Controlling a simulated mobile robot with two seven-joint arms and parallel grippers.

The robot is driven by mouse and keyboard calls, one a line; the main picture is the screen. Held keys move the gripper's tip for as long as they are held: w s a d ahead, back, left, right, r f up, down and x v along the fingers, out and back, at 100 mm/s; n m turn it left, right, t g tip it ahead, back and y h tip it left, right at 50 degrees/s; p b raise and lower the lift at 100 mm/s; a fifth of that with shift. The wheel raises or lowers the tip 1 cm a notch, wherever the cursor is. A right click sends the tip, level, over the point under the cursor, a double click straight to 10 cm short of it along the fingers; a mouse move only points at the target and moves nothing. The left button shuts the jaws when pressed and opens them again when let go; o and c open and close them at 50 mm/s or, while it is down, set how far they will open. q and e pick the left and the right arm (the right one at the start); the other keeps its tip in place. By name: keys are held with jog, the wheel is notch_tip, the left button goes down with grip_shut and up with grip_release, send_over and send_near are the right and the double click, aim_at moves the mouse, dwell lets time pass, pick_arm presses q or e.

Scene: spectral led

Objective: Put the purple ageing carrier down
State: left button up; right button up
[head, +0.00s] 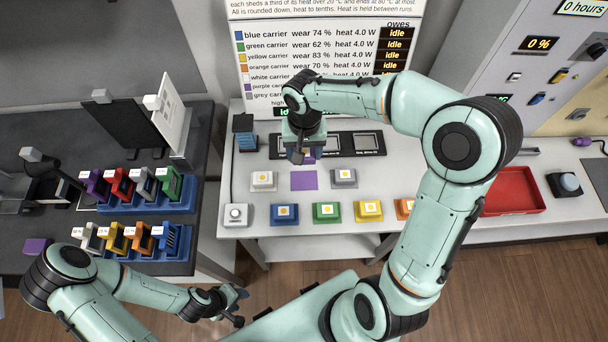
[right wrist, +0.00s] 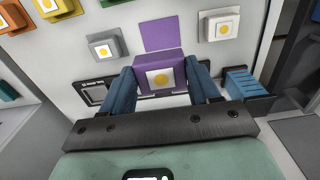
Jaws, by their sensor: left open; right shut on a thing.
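The purple carrier (right wrist: 160,72), a purple block with a white label and yellow dot, sits between the blue fingers of my right gripper (right wrist: 162,88), which is shut on it. In the head view the right gripper (head: 302,152) points down at the black slotted strip and hides most of the carrier (head: 308,154). Whether the carrier touches the surface cannot be told. A flat purple square (head: 303,180) lies bare on the white bench just in front; it also shows in the right wrist view (right wrist: 160,34). My left gripper (head: 228,303) is open and empty, low over the floor.
White (head: 264,181) and grey (head: 345,178) carriers flank the purple square. Blue (head: 285,215), green (head: 327,212), yellow (head: 369,211) and orange (head: 403,207) carriers stand in the front row. A blue ribbed block (head: 246,141) is left of the strip; a red tray (head: 513,192) is at right.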

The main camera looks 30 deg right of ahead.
pick_arm(q)
jog(key=shift+s+f+b, duration=0.45)
jog(key=shift+s+f, duration=0.15)
jog(key=shift+f, duration=0.05)
pick_arm(e)
notch_tip(320, 180, down, 13)
jog(key=shift+r, duration=0.1)
jog(key=shift+f, duration=0.2)
jog(key=o, duration=0.7)
pick_arm(q)
jog(key=shift+s+f, duration=0.15)
pick_arm(e)
jog(key=o, duration=0.5)
jog(key=shift+c, duration=0.2)
jog(key=shift+r, duration=0.15)
pick_arm(q)
jog(key=shift+w+r+p, duration=0.5)
jog(key=shift+w+r, duration=0.25)
jog(key=shift+r, duration=0.1)
pick_arm(e)
notch_tip(320, 180, up, 12)
jog(key=shift+r, duration=0.1)
